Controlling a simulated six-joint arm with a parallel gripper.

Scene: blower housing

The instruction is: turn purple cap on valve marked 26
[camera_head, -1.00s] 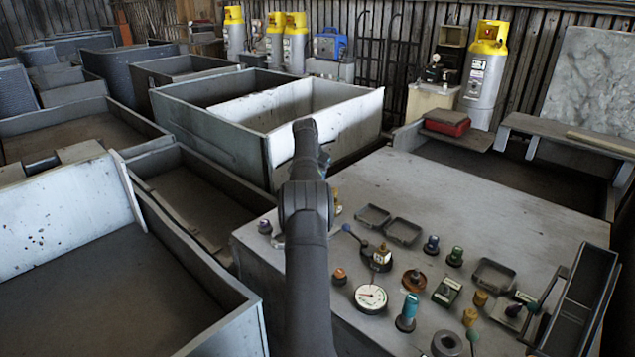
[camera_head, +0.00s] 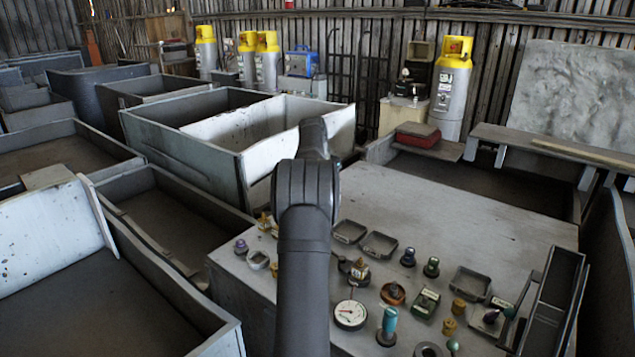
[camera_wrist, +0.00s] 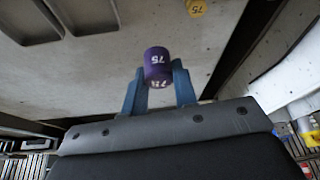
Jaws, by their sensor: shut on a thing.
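My gripper (camera_wrist: 158,88) shows in the wrist view with its two blue fingers on either side of a purple cap (camera_wrist: 157,62). The fingers are shut on the cap. White marks on the cap read as 75; I see no 26. In the head view my arm hides the gripper and whatever it holds. A small purple-topped fitting (camera_head: 241,246) stands near the left edge of the grey bench top (camera_head: 450,215); I cannot tell if it is the same kind of cap.
Yellow fittings (camera_head: 265,220) stand beside my arm. A yellow piece (camera_wrist: 196,8), also marked 75, is near the held cap. Shallow trays (camera_head: 378,245), a gauge (camera_head: 350,314) and a teal-topped fitting (camera_head: 388,325) crowd the front. The bench's back is clear.

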